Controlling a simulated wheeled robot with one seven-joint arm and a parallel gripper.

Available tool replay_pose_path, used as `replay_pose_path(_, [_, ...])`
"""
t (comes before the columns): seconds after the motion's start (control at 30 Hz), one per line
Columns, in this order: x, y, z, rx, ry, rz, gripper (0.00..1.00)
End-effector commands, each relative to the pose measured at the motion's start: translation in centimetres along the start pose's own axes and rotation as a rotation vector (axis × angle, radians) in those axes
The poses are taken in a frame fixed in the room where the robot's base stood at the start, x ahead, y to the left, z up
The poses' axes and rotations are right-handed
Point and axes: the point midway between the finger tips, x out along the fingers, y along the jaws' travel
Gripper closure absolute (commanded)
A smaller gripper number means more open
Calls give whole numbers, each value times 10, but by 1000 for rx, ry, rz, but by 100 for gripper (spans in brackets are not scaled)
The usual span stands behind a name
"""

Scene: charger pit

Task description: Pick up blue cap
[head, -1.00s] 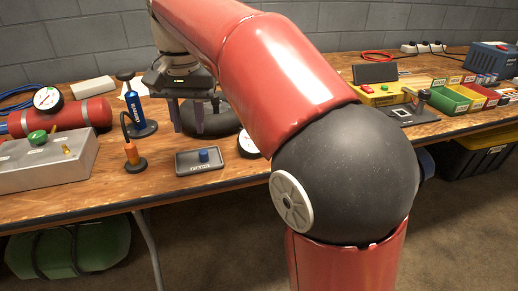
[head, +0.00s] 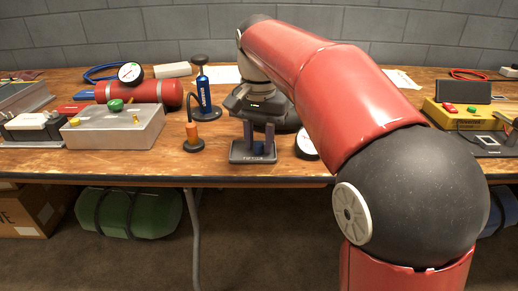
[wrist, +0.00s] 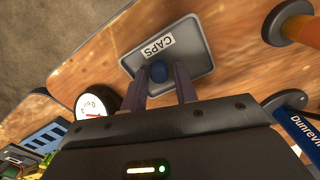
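The blue cap (head: 258,148) sits in a small dark grey tray (head: 237,156) near the front edge of the table. In the wrist view, the cap (wrist: 158,73) lies on the tray (wrist: 196,32) beside a white label reading CAPS. My gripper (head: 259,140) is open and points down over the tray, with a finger on either side of the cap. In the wrist view, the cap shows between the two fingertips, with gaps on both sides. I cannot tell exactly how far down the fingertips reach beside it.
An orange-and-black tool (head: 192,130) and a blue pump (head: 204,98) stand left of the tray. A round gauge (head: 306,145) lies close on the right. A metal box (head: 113,130) and a red cylinder (head: 165,93) lie farther left. A black ring-shaped object is partly hidden behind my gripper.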

Motion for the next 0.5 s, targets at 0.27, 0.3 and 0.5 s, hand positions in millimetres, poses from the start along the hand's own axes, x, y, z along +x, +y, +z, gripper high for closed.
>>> replay_pose_path(0.27, [-1, 0, 0, 0, 0, 0, 84])
replay_pose_path(0.3, [-1, 0, 0, 0, 0, 0, 89])
replay_pose_path(0.5, [-1, 0, 0, 0, 0, 0, 100])
